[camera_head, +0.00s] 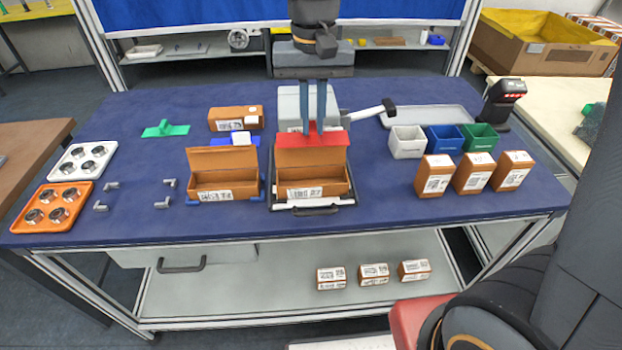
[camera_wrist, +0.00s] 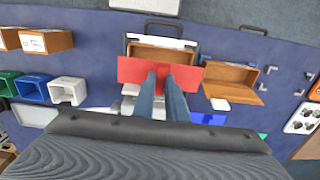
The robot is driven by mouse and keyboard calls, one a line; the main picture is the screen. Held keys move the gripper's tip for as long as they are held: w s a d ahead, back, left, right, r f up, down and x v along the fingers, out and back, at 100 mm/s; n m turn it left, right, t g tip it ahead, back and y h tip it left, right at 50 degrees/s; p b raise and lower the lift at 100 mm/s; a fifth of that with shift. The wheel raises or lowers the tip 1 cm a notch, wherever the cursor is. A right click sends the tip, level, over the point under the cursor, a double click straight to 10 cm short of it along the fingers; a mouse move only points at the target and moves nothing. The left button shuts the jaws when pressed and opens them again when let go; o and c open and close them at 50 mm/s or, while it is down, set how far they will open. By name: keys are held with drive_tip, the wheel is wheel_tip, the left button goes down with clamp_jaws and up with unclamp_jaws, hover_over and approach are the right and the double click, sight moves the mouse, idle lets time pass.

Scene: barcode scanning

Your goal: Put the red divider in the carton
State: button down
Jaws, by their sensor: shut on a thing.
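My gripper (camera_head: 319,127) is shut on the red divider (camera_head: 291,139), a flat red piece held by its middle. The divider overlaps the upper back edge of an open brown carton (camera_head: 313,192) in the head view; I cannot tell whether it touches it. The carton stands on a dark tray-like stand with a handle. A second open carton (camera_head: 224,194) stands to its left on blue supports.
A closed brown box (camera_head: 235,113) and a green piece (camera_head: 166,129) lie at the back left. White (camera_head: 407,142), blue and green bins, three brown boxes (camera_head: 434,177) and a scanner (camera_head: 503,95) stand right. A grey machine with a lever (camera_head: 375,111) is behind the carton.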

drive_tip(key=p, duration=0.2)
approach(312, 163)
drive_tip(key=shift+s+a+f, duration=0.1)
drive_tip(key=shift+s+f, duration=0.4)
drive_tip(key=shift+f, duration=0.5)
drive_tip(key=shift+s+d+f, duration=0.1)
drive_tip(key=shift+s+f, duration=0.45)
drive_tip(key=shift+f, duration=0.4)
drive_tip(key=shift+s+a+f, duration=0.1)
drive_tip(key=shift+s+f, duration=0.4)
drive_tip(key=shift+f, duration=0.5)
drive_tip(key=shift+f, duration=0.6)
drive_tip(key=c, duration=1.8)
unclamp_jaws()
drive_tip(key=shift+r, duration=0.15)
